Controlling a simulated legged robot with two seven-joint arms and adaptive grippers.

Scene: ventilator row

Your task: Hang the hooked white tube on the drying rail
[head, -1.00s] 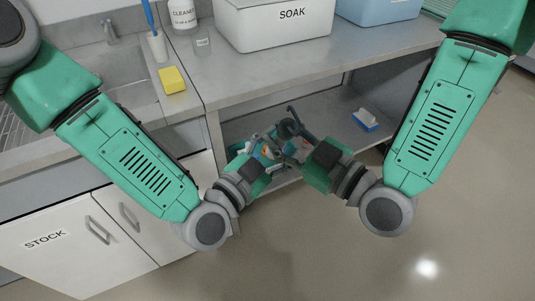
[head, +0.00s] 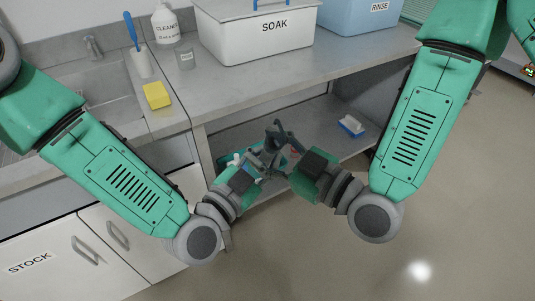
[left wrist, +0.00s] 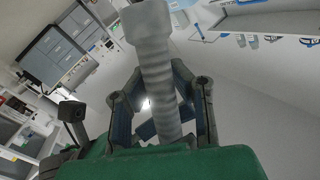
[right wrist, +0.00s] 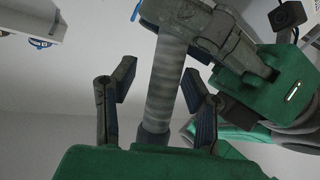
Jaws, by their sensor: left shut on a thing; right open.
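A pale grey-white ribbed tube (left wrist: 160,80) runs lengthwise through the left wrist view, between my left fingers. My left gripper (head: 257,165) is shut on it. In the right wrist view the tube (right wrist: 166,85) stands nearly upright, with the left gripper (right wrist: 215,30) across its upper part. My right gripper (head: 285,150) is open, with one finger on each side of the tube and gaps showing. In the head view the grippers meet low in front of the counter and largely hide the tube. I cannot make out its hook or clearly identify the drying rail.
A white SOAK basin (head: 255,30) and blue RINSE basin (head: 360,15) stand on the counter (head: 225,85). The sink (head: 75,85), yellow sponge (head: 157,95) and cleaner bottle (head: 166,24) are left. A blue-white brush (head: 351,126) lies on the lower shelf. The floor (head: 450,200) at right is clear.

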